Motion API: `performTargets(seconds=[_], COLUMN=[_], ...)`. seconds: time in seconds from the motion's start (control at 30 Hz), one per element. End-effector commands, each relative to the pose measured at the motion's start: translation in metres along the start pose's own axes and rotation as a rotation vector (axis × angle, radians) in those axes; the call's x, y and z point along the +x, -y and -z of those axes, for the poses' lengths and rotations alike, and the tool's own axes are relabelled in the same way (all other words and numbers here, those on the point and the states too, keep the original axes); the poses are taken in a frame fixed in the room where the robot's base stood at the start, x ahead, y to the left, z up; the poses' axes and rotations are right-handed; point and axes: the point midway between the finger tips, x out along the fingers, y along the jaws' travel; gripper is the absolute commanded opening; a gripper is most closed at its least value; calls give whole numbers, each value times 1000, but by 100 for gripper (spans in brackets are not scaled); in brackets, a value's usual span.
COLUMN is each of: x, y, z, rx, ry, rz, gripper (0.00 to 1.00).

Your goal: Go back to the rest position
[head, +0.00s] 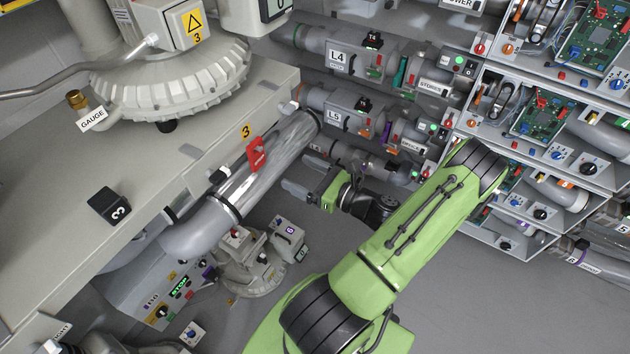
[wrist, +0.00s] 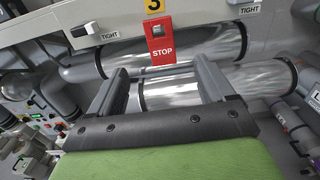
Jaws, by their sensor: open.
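My gripper (head: 298,178) is at the end of my green arm, near the middle of the head view. It is to the right of the clear tube (head: 272,170) that runs along the bench side. In the wrist view my gripper (wrist: 162,78) has its two grey fingers spread wide, with nothing held between them. A shiny clear tube (wrist: 172,93) crosses behind the fingers in that view. A red STOP tag (wrist: 161,40) hangs above it under a yellow 3 label. I cannot tell whether the fingers touch the tube.
The bench (head: 130,175) with a large grey blower housing (head: 170,85) fills the left. Racks with tubes L4 and L5 (head: 345,108) and open circuit boxes (head: 545,110) stand at the back and right. A small machine (head: 250,265) stands below the tube. Grey floor (head: 465,290) is clear at lower right.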

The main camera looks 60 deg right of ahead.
Motion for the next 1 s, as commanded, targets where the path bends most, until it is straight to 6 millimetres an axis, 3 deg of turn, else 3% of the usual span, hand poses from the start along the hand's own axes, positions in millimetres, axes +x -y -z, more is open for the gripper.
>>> performTargets(seconds=[0.1, 0.23, 0.67, 0.77, 0.9, 1.0], x=[-26, -39, -37, -13, 20, 26], y=[1, 0, -4, -32, -100, -142], z=[1, 0, -1, -4, -8, -13], rx=[-1, -1, -22, -164, -547, -846], ry=[-1, 0, -15, -105, -279, -355], rz=[4, 1, -30, -206, -638, -934], gripper=[82, 82, 82, 82, 82, 82])
